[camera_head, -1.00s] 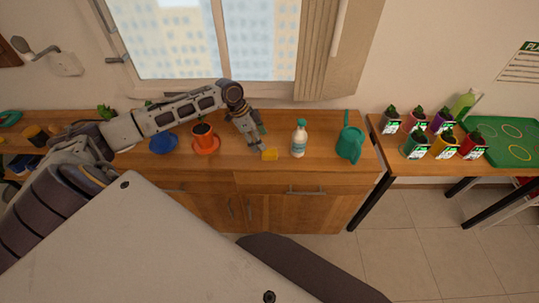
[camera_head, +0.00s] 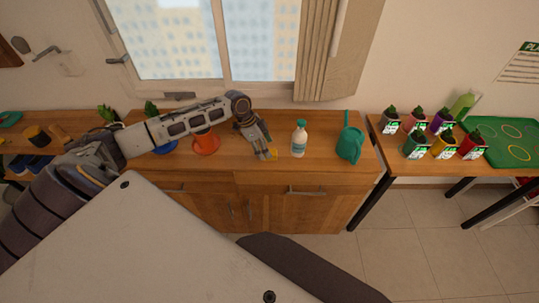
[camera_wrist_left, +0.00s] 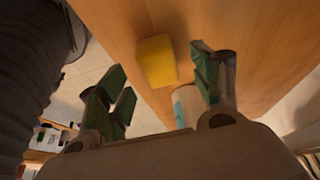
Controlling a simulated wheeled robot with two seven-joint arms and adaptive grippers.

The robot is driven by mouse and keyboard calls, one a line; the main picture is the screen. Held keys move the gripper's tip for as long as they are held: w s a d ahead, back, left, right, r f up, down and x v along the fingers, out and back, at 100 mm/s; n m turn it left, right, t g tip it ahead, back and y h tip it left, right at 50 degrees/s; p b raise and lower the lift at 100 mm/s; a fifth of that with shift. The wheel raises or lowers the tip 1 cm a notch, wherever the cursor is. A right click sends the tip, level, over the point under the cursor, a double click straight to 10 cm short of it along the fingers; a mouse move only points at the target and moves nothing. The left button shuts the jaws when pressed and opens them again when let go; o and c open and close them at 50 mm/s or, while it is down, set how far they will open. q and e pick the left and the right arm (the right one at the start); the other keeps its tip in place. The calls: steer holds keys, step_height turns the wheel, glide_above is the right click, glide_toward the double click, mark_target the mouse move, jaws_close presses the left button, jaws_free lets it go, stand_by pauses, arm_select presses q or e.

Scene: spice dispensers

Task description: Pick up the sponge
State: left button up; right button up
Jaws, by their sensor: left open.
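The yellow sponge (camera_head: 273,154) lies on the wooden counter, near its front edge, left of the white bottle. In the left wrist view the sponge (camera_wrist_left: 156,61) shows beyond my fingers, nearer the right finger pad. My left gripper (camera_head: 265,154) reaches down over the counter and partly covers the sponge in the head view. I cannot tell whether a finger touches the sponge. My right gripper is in neither view.
A white bottle with a teal cap (camera_head: 299,140) stands just right of the gripper. A green watering can (camera_head: 350,143) is further right. An orange pot (camera_head: 206,143) and a blue dish (camera_head: 165,147) are to the left.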

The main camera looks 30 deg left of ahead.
arm_select(q)
steer(key=shift+x, duration=1.55)
steer(key=shift+d, duration=0.15)
steer(key=c, duration=0.9)
